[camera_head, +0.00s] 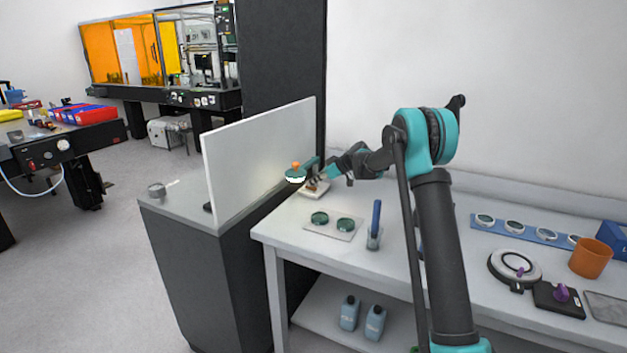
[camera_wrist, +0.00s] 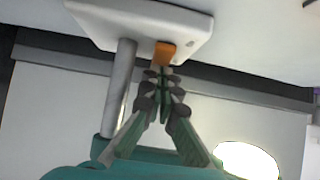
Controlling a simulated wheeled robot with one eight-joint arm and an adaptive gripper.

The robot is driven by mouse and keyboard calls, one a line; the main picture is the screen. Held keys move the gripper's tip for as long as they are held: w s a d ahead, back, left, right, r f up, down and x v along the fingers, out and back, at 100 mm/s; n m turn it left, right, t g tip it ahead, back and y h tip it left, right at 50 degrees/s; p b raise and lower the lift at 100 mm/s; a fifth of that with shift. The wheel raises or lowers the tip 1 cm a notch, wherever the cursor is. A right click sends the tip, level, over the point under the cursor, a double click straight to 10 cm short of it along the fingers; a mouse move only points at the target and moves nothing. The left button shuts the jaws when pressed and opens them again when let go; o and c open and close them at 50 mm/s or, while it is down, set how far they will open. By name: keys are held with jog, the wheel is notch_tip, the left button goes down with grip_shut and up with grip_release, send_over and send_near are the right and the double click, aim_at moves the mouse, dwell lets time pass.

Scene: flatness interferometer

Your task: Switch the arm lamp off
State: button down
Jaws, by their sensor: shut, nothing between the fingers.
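The arm lamp has a teal head (camera_head: 295,173) with an orange knob on top, over the left end of the white bench. Its underside glows white, and a bright oval (camera_wrist: 247,160) shows in the wrist view. The lamp's white base (camera_head: 322,188) carries a grey post (camera_wrist: 119,85) and an orange switch (camera_wrist: 165,50). My gripper (camera_wrist: 163,72) is shut and empty, its fingertips right at the orange switch; I cannot tell whether they touch it. In the head view my gripper (camera_head: 317,181) is at the base and partly hides it.
A white upright panel (camera_head: 258,155) stands left of the lamp on a grey cabinet. An orange pot (camera_head: 590,258) and a ring-shaped device (camera_head: 515,267) are further right.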

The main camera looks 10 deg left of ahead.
jog(key=shift+a+f+h, duration=0.15)
jog(key=shift+a+h, duration=0.05)
jog(key=shift+h, duration=0.1)
jog(key=shift+d+f, duration=0.1)
jog(key=shift+w, duration=0.1)
jog(key=shift+w+a+r, duration=0.2)
jog(key=shift+a, duration=0.6)
jog(key=v, duration=1.2)
jog(key=shift+w, duration=0.1)
